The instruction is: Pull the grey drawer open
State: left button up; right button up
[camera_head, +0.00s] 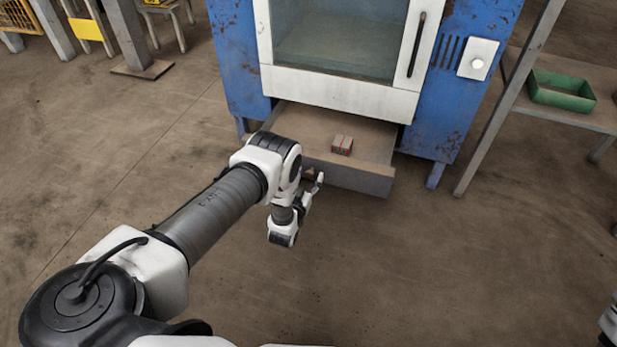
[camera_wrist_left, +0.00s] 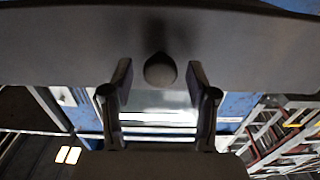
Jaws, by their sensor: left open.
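The grey drawer (camera_head: 362,180) under the blue cabinet stands pulled out, and its inside shows from above. In the left wrist view its dark front panel (camera_wrist_left: 60,38) spans the top, with a round dark knob (camera_wrist_left: 160,70) in the middle. My left gripper (camera_head: 314,180) is at the drawer front, left of its middle in the head view. In the left wrist view its two fingers (camera_wrist_left: 160,92) are open, one on each side of the knob, with visible gaps. The knob is hidden in the head view.
A small reddish-grey block (camera_head: 342,145) lies in the drawer. The blue cabinet (camera_head: 240,60) has a glass door with a white frame above the drawer. A shelf with a green tray (camera_head: 562,92) stands at right. The floor in front is clear.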

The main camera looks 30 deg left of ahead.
pick_arm(q)
jog(key=v, duration=1.2)
